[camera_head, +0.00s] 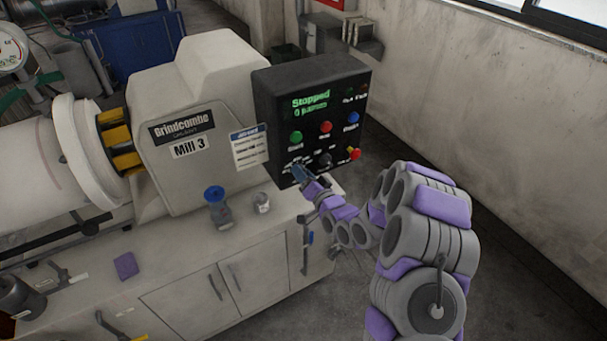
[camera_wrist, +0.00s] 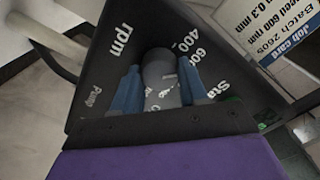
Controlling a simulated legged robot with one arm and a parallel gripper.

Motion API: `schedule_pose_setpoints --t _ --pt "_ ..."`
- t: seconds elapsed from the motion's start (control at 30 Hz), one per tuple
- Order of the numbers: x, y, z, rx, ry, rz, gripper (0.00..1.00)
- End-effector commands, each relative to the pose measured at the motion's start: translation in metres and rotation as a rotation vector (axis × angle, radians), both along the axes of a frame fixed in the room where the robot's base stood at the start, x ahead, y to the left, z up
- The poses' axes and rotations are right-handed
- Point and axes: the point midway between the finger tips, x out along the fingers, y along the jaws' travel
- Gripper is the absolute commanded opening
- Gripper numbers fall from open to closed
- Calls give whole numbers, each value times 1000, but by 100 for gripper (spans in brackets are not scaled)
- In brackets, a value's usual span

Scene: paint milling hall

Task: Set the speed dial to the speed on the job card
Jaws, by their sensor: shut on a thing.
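My gripper (camera_head: 301,174) is at the lower left of the black control box (camera_head: 265,100). In the wrist view its two blue fingers (camera_wrist: 160,90) are shut on the grey round speed dial (camera_wrist: 158,68), one on each side. White "400", "600" and "rpm" labels show around the dial. A small light mark shows on the dial, but I cannot tell which number it points to. In the head view my gripper mostly hides the dial. The job card (camera_head: 248,147) hangs left of the box; in the wrist view the card (camera_wrist: 275,35) reads 600 rpm.
The green display (camera_head: 310,100) reads "Stopped". Green, red and blue buttons (camera_head: 326,127), a black knob (camera_head: 324,159) and a red-yellow button (camera_head: 354,154) are close by. A blue-lidded jar (camera_head: 216,207) and a small container (camera_head: 262,202) stand on the bench (camera_head: 180,260).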

Motion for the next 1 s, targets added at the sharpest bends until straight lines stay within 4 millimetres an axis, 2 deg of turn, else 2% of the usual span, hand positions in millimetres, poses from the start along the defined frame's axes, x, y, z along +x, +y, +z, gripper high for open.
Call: schedule_pose_setpoints --t 0.33,0.37,0.6,0.87,1.0 --pt "1 -2 -1 1 2 -5 12" --pt "1 -2 -1 1 2 -4 46" --pt "-1 -1 1 1 0 -2 68" --pt "-2 -1 1 1 0 -2 68" --pt "-9 -8 1 2 -1 -4 68"
